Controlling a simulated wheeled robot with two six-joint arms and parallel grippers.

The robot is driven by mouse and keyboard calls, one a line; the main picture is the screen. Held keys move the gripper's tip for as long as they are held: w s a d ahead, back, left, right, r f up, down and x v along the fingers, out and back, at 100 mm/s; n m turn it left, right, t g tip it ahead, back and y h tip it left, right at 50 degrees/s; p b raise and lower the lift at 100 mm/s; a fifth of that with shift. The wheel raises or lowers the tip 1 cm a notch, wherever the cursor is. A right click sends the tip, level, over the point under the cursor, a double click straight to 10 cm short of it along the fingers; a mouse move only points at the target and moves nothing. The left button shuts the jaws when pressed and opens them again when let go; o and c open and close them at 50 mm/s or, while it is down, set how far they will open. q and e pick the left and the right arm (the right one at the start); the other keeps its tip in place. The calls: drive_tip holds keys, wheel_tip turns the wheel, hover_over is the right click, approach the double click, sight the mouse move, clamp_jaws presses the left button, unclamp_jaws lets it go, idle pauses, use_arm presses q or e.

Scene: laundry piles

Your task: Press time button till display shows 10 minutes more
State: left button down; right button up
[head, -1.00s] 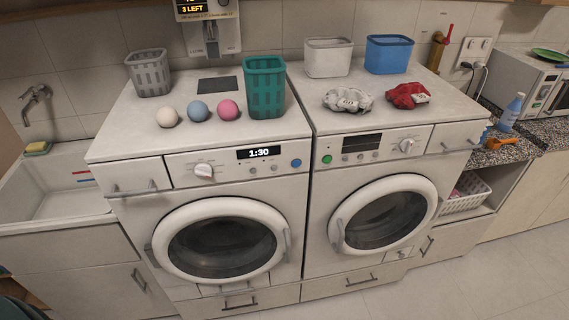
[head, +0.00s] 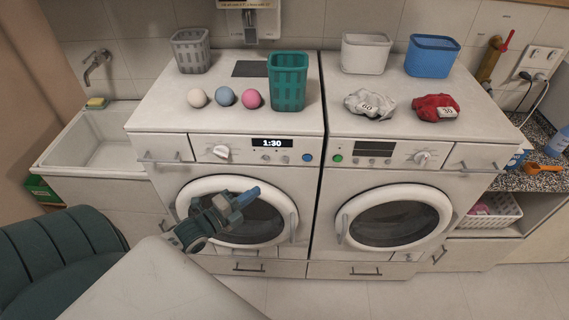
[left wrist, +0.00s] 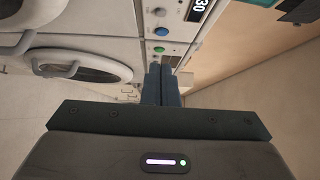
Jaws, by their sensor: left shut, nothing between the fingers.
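The left washing machine's display (head: 272,143) is lit and reads 1:30. Small grey buttons (head: 275,157) sit below it, with a blue button (head: 307,157) to their right and a white dial (head: 221,152) to the left. Any button labels are too small to read. My left gripper (head: 252,195) is shut and empty, in front of the left machine's round door and below the panel. In the left wrist view its fingers (left wrist: 162,85) point toward the panel, apart from the blue button (left wrist: 161,32); part of the display (left wrist: 199,9) shows. My right gripper is out of view.
The right machine has a dark display (head: 375,148) and a green button (head: 338,158). A green basket (head: 288,82) and several balls stand on the left machine's top, above the panel. Door handles (head: 294,226) stick out in front. The panel front is clear.

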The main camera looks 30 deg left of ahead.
use_arm(q)
drive_tip(key=shift+a+f, duration=0.1)
drive_tip(key=shift+a, duration=0.05)
approach(286, 159)
drive_tip(key=shift+s+d, duration=0.95)
drive_tip(key=shift+d, duration=0.7)
drive_tip(key=w+b, duration=0.2)
drive_tip(key=b, duration=0.4)
drive_tip(key=w+b, duration=0.3)
drive_tip(key=b, duration=0.3)
drive_tip(key=w+a+b, duration=0.1)
drive_tip(key=w+b, duration=0.2)
drive_tip(key=b, duration=0.3)
drive_tip(key=shift+f+b, duration=0.1)
drive_tip(key=shift+b, duration=0.2)
